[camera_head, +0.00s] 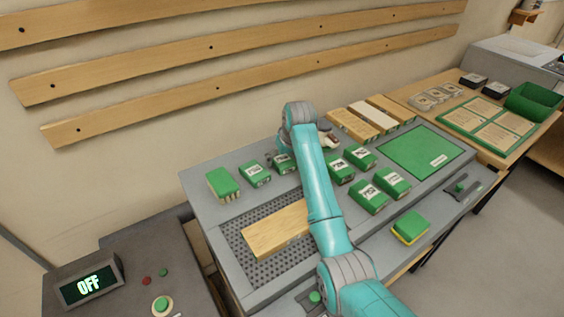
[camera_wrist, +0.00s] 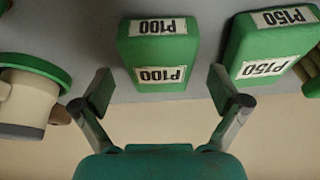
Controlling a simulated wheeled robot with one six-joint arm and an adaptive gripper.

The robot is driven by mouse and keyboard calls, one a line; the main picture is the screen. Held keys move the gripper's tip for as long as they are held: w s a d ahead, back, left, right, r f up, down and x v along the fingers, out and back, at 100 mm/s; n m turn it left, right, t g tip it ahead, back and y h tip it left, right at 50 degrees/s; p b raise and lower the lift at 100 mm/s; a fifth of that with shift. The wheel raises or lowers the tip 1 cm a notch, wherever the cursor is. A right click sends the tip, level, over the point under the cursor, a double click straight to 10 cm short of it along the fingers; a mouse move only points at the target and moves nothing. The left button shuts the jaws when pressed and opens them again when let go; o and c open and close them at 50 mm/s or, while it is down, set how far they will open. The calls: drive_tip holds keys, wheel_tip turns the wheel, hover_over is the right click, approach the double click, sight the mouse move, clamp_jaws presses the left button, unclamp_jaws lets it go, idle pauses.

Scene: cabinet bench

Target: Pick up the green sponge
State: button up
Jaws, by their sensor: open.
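The green sponge (camera_head: 411,224), with a green top and a yellow lower layer, lies on the front ledge of the bench, right of my arm in the head view. It does not show in the wrist view. My gripper (camera_wrist: 163,88) is open and empty in the wrist view. Its fingers stand apart, either side of the near end of a green block labelled P100 (camera_wrist: 158,45). In the head view my arm largely hides the gripper, which is near the back of the bench, well away from the sponge.
A green P150 block (camera_wrist: 270,45) is right of the P100 block in the wrist view. A wooden board (camera_head: 272,229) lies on the perforated plate.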

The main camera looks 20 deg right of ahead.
drive_tip(key=shift+w+f, duration=0.2)
drive_tip(key=shift+f, duration=0.3)
drive_tip(key=shift+f, duration=0.25)
idle(0.4)
drive_tip(key=c, duration=1.1)
